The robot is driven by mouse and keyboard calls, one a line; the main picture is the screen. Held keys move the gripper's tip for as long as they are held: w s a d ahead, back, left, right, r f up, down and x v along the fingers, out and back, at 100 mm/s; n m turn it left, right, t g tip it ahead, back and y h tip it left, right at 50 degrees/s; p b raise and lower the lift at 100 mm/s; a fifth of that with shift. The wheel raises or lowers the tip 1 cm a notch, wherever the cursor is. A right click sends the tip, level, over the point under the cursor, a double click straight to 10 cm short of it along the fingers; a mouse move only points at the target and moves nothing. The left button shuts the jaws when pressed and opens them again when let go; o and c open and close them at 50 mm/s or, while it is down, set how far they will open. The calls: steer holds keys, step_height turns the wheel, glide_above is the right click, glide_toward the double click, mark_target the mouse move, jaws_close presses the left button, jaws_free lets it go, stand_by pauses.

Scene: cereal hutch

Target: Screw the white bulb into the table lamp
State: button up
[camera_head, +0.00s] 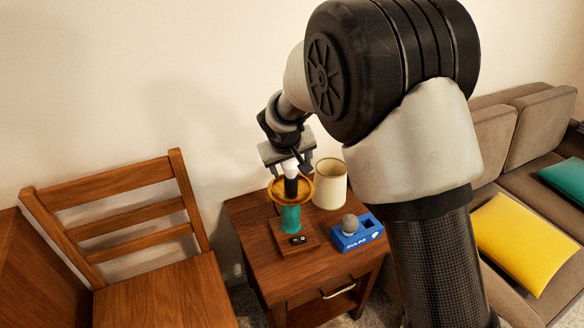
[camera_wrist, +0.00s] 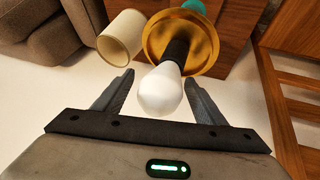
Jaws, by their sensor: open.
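The white bulb (camera_head: 291,168) stands upright at the top of the table lamp's black socket (camera_head: 291,187). The lamp has a gold dish (camera_head: 274,190), a teal stem (camera_head: 291,218) and a square wooden base. In the wrist view the bulb (camera_wrist: 160,92) lines up with the black socket (camera_wrist: 177,52) in the gold dish (camera_wrist: 205,57). How deep the bulb sits in the socket cannot be told. My gripper (camera_head: 288,161) is above the lamp, open, with its fingers (camera_wrist: 160,78) on either side of the bulb and a gap visible at each side.
A cream lampshade (camera_head: 329,186) stands behind and right of the lamp on the wooden nightstand (camera_head: 262,240). A blue box (camera_head: 358,235) holding a grey bulb (camera_head: 350,224) is at the right. A wooden chair (camera_head: 150,285) is left; a sofa (camera_head: 535,130) is right.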

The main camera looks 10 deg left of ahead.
steer(key=shift+w+f, duration=0.35)
steer(key=shift+f, duration=0.2)
steer(key=c, duration=1.1)
steer(key=shift+f+b, duration=0.1)
steer(key=shift+b, duration=0.2)
steer(key=shift+m+h+b, duration=0.4)
steer(key=shift+m+b, duration=0.2)
steer(key=shift+b, duration=0.05)
steer(key=shift+d+m+b, duration=0.1)
steer(key=shift+m+b, duration=0.3)
steer(key=shift+b, duration=0.05)
steer(key=shift+d+m+h+b, duration=0.2)
steer(key=shift+m+h+b, duration=0.15)
steer(key=shift+m+h, duration=0.5)
